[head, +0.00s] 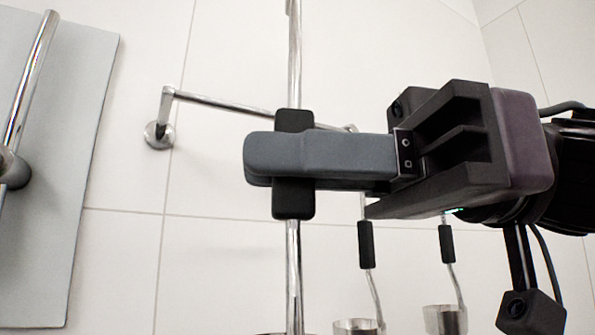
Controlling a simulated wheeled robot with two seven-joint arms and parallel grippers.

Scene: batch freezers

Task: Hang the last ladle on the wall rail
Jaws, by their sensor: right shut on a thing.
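My right gripper (270,160) comes in from the right and is shut on the black grip (293,204) of a ladle. The ladle's shiny metal handle (294,262) runs nearly upright, above and below the fingers. Its upper end is cut off at the top edge, and only a sliver of what may be its bowl shows at the bottom. The metal wall rail (225,104) passes behind the held ladle in the picture; I cannot tell the gap between them. Two other ladles, one with grip (366,245) and one with grip (447,243), hang to the right, their tops hidden by my gripper.
The rail's left end bends to a round wall mount (158,135). White tiled wall (120,255) lies behind. At the left is a grey panel (50,150) with a metal bar handle (28,85). The rail stretch left of the held ladle is bare.

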